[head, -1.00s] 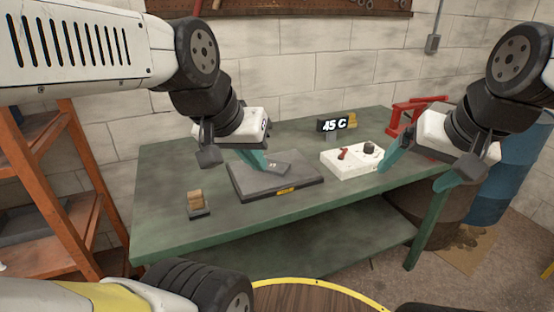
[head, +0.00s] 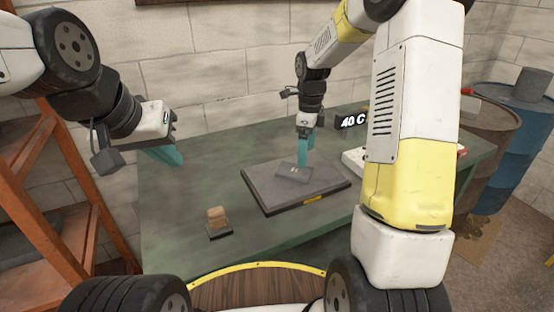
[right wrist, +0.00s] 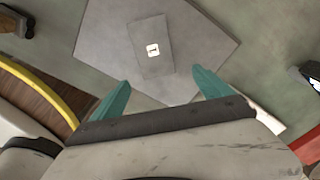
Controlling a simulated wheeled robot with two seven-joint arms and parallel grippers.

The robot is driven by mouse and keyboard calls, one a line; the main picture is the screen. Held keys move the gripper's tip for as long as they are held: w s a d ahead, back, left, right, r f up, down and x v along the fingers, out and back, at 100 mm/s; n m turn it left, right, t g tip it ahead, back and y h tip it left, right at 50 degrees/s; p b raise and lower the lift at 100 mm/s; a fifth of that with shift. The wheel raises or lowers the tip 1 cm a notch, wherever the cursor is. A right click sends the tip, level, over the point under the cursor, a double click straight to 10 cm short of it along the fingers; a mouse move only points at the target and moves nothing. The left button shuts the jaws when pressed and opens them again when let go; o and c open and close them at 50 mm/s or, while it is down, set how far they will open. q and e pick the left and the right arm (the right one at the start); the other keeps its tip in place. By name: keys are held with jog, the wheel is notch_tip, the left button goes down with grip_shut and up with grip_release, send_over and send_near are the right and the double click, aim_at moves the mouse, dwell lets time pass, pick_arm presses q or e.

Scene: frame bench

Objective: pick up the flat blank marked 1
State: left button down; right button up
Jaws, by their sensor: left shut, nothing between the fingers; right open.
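The flat blank (head: 293,172) is a thin grey rectangle lying on a dark grey plate (head: 262,190) on the bench. In the right wrist view the blank (right wrist: 145,30) bears a small white square with a dark mark that looks like a 1. My right gripper (head: 304,158) points down over the plate close to the blank. In the right wrist view its teal fingers (right wrist: 160,79) are apart with nothing between them, and the blank lies ahead of their tips. My left gripper (head: 165,154) is shut and empty over the bench's left side.
A display (head: 352,121) reading 40 C stands behind the plate. A white box (head: 354,158) is partly hidden by my right arm. A small holder with brown pieces (head: 217,216) stands at the front left. Barrels (head: 515,150) stand at the right. The green bench (head: 165,215) is clear around the holder.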

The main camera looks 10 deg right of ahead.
aim_at(305, 172)
jog(key=f, duration=0.7)
jog(key=shift+s+a, duration=0.15)
jog(key=shift+s, duration=0.1)
grip_shut()
